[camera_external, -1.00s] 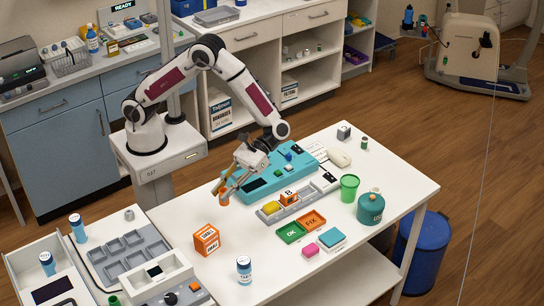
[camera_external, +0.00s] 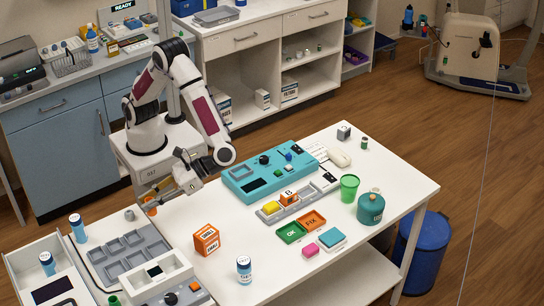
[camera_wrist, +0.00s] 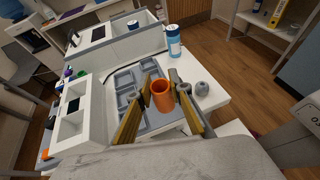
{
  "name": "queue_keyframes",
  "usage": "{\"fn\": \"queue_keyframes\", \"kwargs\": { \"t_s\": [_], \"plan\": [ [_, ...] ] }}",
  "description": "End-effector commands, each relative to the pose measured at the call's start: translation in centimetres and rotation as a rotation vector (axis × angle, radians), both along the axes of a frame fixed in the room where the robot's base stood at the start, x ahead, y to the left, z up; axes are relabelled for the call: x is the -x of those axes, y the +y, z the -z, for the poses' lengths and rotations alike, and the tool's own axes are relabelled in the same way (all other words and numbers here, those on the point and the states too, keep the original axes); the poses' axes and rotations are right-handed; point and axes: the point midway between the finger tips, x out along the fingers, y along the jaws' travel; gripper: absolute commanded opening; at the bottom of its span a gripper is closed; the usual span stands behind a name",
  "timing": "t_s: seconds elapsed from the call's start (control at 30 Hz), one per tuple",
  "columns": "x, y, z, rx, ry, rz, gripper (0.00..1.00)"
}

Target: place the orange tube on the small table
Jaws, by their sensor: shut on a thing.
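The orange tube (camera_wrist: 162,98) is upright between the two fingers of my gripper (camera_wrist: 166,78) in the wrist view, its open top facing the camera. In the external view my gripper (camera_external: 150,202) is shut on the tube (camera_external: 152,210), which is small and partly hidden there. They are above the back edge of the left-hand work surface, near the grey compartment tray (camera_external: 103,268). Which surface counts as the small table is not clear from the pictures.
A grey ring-like piece (camera_external: 129,215) and a blue-and-white bottle (camera_external: 77,228) stand by the tray. A white device (camera_external: 160,285) stands in front. On the white table (camera_external: 340,275) are an orange box (camera_external: 206,239), a teal instrument (camera_external: 240,185) and a green cup (camera_external: 348,188).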

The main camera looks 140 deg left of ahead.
Motion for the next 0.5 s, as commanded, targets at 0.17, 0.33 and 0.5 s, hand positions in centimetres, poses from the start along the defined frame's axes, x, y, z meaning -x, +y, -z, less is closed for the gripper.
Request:
{"fn": "queue_keyframes", "kwargs": {
  "t_s": [0.17,0.33,0.5],
  "plan": [
    [2.4,-3.8,-0.9,0.0,-0.001,0.078,0.03],
    [4.6,-6.6,-1.6,0.0,-0.001,0.135,0.03],
    [6.3,-8.0,-2.1,0.0,0.0,0.158,0.03]
  ]
}}
